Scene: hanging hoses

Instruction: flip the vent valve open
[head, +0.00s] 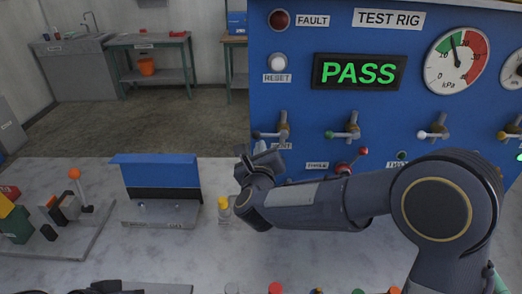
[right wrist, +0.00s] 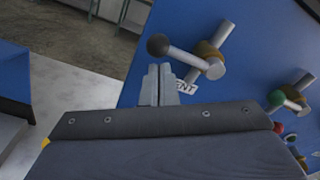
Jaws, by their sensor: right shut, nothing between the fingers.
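The vent valve (head: 282,130) is on the blue test rig panel, above a label partly hidden by my gripper. Its lever points left and ends in a dark ball. In the right wrist view the valve (right wrist: 212,66) has a brassy hub, a grey lever and a black ball (right wrist: 158,45). My right gripper (head: 264,151) is shut and empty, just below the lever. In the right wrist view its fingertips (right wrist: 159,68) are just below the ball; I cannot tell whether they touch it.
The blue panel (head: 310,110) carries other valves with green (head: 345,132), white (head: 434,132) and red (head: 350,162) parts. A display reads PASS (head: 359,71).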

